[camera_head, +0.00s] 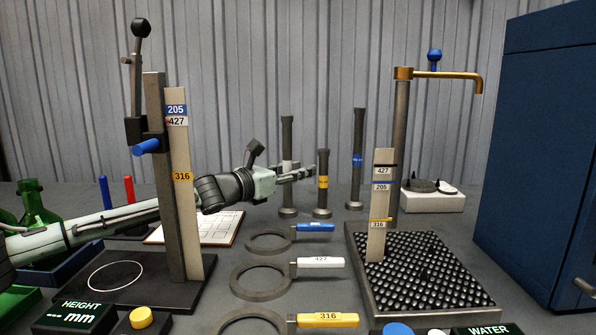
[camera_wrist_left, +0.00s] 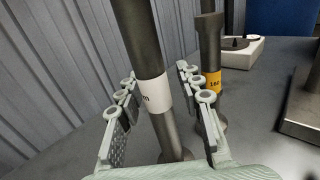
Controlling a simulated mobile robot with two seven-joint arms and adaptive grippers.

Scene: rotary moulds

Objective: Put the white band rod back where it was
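The white band rod (camera_head: 287,135) stands upright at the back of the table, its round foot on the tabletop. My left gripper (camera_head: 302,173) reaches it from the left at band height and partly covers it. In the left wrist view the rod, with its white band (camera_wrist_left: 153,94), is between the two fingers of the left gripper (camera_wrist_left: 158,88). The fingers are spread, with a clear gap on the right side; contact on the left side is hard to tell. My right gripper is not in view.
A yellow-band rod (camera_head: 322,195) stands close to the right, a blue-band rod (camera_head: 358,140) further right. A lever stand (camera_head: 160,200) is at left. Ring gauges (camera_head: 262,281) lie in front. A studded tray (camera_head: 425,285) with a brass tap (camera_head: 440,76) is at right.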

